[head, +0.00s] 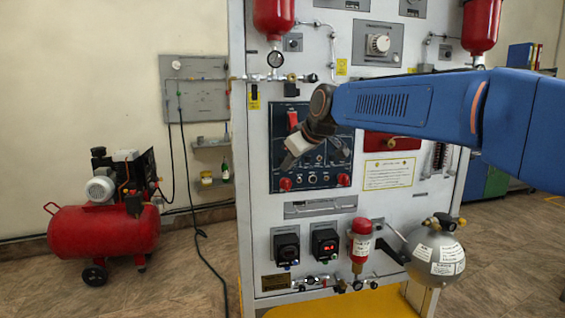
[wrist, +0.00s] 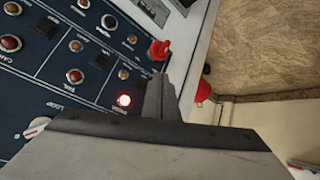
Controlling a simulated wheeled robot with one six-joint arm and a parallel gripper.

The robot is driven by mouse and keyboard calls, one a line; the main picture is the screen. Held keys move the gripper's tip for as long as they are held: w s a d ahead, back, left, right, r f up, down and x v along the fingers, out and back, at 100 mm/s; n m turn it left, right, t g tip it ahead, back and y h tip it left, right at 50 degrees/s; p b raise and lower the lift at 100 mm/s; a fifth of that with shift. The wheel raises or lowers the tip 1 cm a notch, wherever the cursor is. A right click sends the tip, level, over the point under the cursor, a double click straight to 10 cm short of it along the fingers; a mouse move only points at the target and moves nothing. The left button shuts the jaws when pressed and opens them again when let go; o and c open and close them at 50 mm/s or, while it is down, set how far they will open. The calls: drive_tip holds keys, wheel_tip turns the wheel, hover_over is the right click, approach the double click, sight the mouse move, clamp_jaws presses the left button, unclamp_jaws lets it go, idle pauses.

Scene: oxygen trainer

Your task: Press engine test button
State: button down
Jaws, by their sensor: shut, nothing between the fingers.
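The dark blue control panel (head: 277,140) is set in the grey trainer cabinet, and it fills the left of the wrist view (wrist: 60,112). It carries several small round buttons or lamps, and a red one (wrist: 124,100) is brightly lit. The small labels are too blurred or cut off to tell which is the engine test button.
A red-covered switch (head: 292,119) sits at the panel's upper left. Two red knobs (head: 286,184) (head: 343,180) are at its lower corners. A handle (head: 320,207) runs below. A red compressor (head: 103,230) stands left on the floor, and a steel sphere (head: 436,262) is at lower right.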

drive_tip(key=s, duration=0.2)
drive_tip(key=shift+s+d, duration=0.3)
drive_tip(key=shift+d, duration=0.05)
idle(0.4)
drive_tip(key=s+d+f+m+h, duration=0.1)
drive_tip(key=s+d+f+m, duration=0.1)
drive_tip(key=s+d+f, duration=0.5)
drive_tip(key=s+d+f+m+h, duration=0.2)
drive_tip(key=s+d+m, duration=0.1)
drive_tip(key=s+d, duration=0.75)
drive_tip(key=s+d+f+m+g+h, duration=0.1)
drive_tip(key=s+d+f+m, duration=0.2)
drive_tip(key=s+d+f, duration=0.4)
drive_tip(key=s+d+f+m+g+h, duration=0.1)
drive_tip(key=s+d+f+m+g, duration=0.1)
drive_tip(key=s+d+f, duration=0.5)
drive_tip(key=s+f, duration=0.3)
drive_tip(key=s, duration=0.3)
drive_tip(key=shift+s+f+m, duration=0.15)
drive_tip(key=shift+f+m, duration=0.15)
drive_tip(key=shift+m, duration=0.1)
